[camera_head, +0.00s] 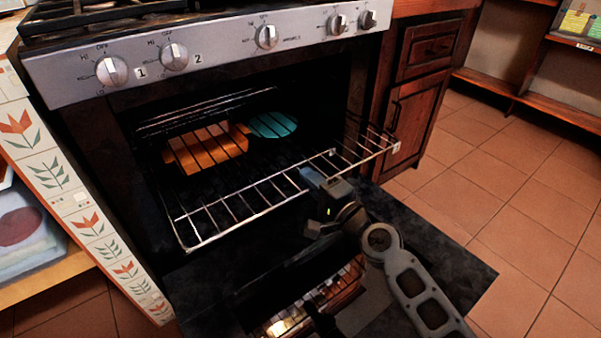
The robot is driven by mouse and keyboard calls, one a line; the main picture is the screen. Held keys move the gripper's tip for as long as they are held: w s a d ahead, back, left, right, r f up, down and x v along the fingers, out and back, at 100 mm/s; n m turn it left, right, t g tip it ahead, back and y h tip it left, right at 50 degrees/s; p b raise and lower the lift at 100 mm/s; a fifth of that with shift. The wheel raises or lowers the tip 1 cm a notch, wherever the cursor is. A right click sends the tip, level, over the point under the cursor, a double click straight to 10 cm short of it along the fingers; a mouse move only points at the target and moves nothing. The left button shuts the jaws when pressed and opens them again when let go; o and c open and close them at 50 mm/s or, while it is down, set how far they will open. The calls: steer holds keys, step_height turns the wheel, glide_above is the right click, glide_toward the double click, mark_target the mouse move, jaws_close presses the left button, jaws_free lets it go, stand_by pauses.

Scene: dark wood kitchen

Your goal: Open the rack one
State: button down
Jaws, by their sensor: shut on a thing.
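A wire oven rack (243,207) sticks out of the open oven, well past the oven's front opening. My gripper (306,177) is at the rack's front edge, right of its middle, and is shut on the rack's front bar. The fingertips are small and partly hidden by the gripper body. Further in, an orange tray-like dish (206,148) and a teal round dish (272,125) show behind rack bars. Another set of rack bars (190,115) shows above them inside the oven.
The oven door (440,255) hangs open and flat below the rack, under my arm. Stove knobs (266,37) line the panel above. A wooden cabinet (420,90) stands right of the oven. Tiled floor (545,215) is clear at the right. A tiled counter side (75,195) borders the left.

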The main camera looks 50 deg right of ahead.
steer(key=shift+s+a, duration=0.1)
steer(key=shift+s, duration=0.15)
steer(key=c, duration=1.2)
jaws_free()
steer(key=shift+c, duration=0.2)
steer(key=b+v, duration=0.2)
steer(key=v, duration=0.5)
steer(key=shift+s, duration=0.4)
steer(key=shift+a, duration=0.1)
